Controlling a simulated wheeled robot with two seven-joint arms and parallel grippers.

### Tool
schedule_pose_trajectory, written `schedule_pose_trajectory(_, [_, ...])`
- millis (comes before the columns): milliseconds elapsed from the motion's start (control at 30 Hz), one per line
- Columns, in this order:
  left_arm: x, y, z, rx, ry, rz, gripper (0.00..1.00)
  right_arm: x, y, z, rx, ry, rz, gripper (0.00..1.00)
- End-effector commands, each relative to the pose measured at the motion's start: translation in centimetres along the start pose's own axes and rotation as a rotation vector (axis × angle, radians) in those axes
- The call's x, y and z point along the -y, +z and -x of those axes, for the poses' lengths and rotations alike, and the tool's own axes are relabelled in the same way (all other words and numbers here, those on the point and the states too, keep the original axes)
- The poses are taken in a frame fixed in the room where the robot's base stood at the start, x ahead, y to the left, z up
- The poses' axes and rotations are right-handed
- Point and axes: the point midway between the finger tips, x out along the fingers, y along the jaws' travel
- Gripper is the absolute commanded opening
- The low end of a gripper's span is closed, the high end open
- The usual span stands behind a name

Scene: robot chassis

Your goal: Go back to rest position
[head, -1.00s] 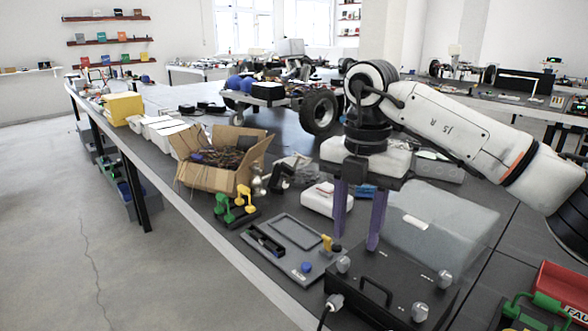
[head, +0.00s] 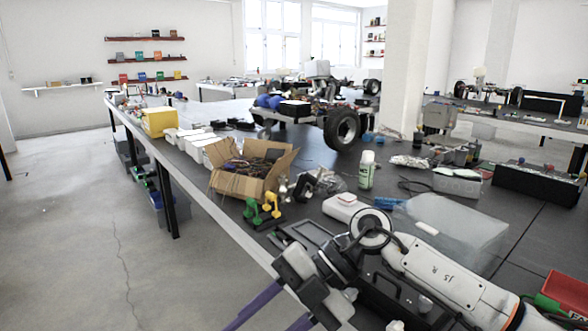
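My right arm comes in from the lower right. Its gripper (head: 268,318) hangs over the table's front edge at the bottom of the head view, pointing down and to the left. Its two purple fingers are spread apart, so it is open. Nothing shows between the visible parts of the fingers, but the tips run out of the frame. My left gripper is not in view.
The long dark table holds a cardboard box (head: 251,172), green and yellow clamps (head: 263,212), a clear plastic bin (head: 452,228), a spray bottle (head: 366,170) and a wheeled chassis (head: 293,108). A black case lies partly behind my arm. The floor at left is clear.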

Motion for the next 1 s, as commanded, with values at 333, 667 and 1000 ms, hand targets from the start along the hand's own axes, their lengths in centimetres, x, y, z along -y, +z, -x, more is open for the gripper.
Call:
schedule_pose_trajectory(333, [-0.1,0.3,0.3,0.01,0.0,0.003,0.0,-6.2,-3.4,-0.9,-0.266,0.98,-0.195,0.39])
schedule_pose_trajectory(667, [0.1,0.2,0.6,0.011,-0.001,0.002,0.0,7.5,7.6,3.1,0.095,1.569,-0.892,0.39])
schedule_pose_trajectory(1000, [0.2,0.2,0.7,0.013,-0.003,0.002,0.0,31.6,8.1,-3.1,0.547,1.476,-1.633,0.39])
